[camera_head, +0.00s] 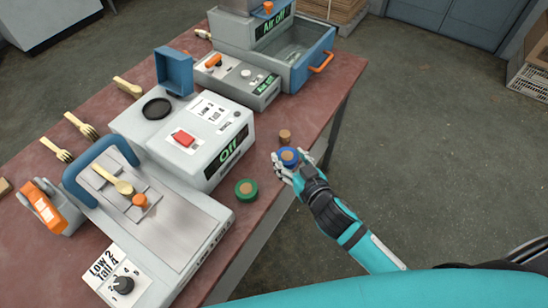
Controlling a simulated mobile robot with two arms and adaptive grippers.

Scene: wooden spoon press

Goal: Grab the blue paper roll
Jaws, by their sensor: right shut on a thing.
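The blue paper roll (289,155) is a short roll with a blue rim and a tan centre, at the right edge of the red-brown table. My right gripper (286,168) is shut on it, with the fingers at its lower and left side. The roll's underside is hidden, so I cannot tell whether it touches the table. My left gripper is not in view.
A green-rimmed roll (246,188) lies left of my right gripper, and a small plain tan roll (285,136) stands just behind. A grey press (150,210), a grey box reading "Off" (190,135) and several wooden forks and spoons are farther left.

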